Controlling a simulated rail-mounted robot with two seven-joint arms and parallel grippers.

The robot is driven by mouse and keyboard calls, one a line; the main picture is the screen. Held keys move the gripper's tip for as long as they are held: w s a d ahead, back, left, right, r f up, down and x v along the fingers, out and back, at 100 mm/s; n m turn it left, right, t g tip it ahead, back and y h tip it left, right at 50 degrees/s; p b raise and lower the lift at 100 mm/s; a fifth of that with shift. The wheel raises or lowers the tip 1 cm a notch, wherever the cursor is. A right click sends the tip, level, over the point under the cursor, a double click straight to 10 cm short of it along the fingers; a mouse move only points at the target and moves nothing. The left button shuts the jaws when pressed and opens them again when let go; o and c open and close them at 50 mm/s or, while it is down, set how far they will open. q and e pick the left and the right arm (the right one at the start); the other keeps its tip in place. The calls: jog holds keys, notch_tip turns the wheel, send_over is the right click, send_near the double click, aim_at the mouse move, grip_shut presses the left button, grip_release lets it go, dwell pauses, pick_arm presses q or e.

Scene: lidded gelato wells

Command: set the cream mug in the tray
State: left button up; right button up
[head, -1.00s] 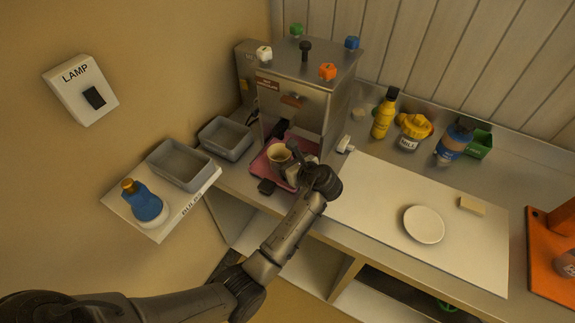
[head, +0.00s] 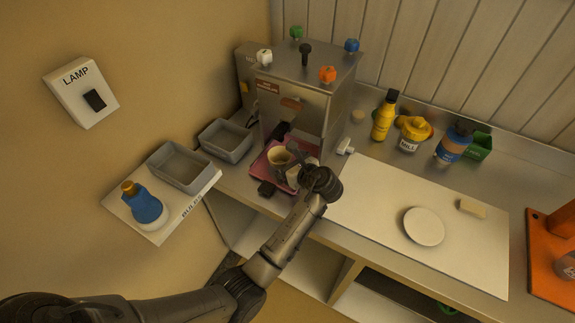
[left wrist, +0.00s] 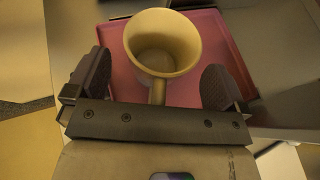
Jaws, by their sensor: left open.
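The cream mug (head: 278,156) stands upright on the pink tray (head: 259,168) in front of the steel machine. In the left wrist view the mug (left wrist: 163,28) looks empty, and its handle (left wrist: 157,93) points toward my palm. The pink tray (left wrist: 222,42) spreads around and behind it. My left gripper (left wrist: 157,68) is open, with one finger on each side of the mug's handle and near wall, and gaps show between fingers and mug. In the head view my left gripper (head: 291,172) is just right of the mug and hides part of the tray. My right gripper is not in view.
The steel machine (head: 300,95) with coloured knobs rises right behind the tray. Two grey bins (head: 226,140) (head: 180,166) and a blue bottle (head: 146,206) are to the left. A white board (head: 375,200) with a plate (head: 424,226) lies to the right, mostly clear.

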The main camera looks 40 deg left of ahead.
pick_arm(q)
jog(key=p+v, duration=0.1)
jog(key=v, duration=1.1)
jog(key=shift+p, duration=0.4)
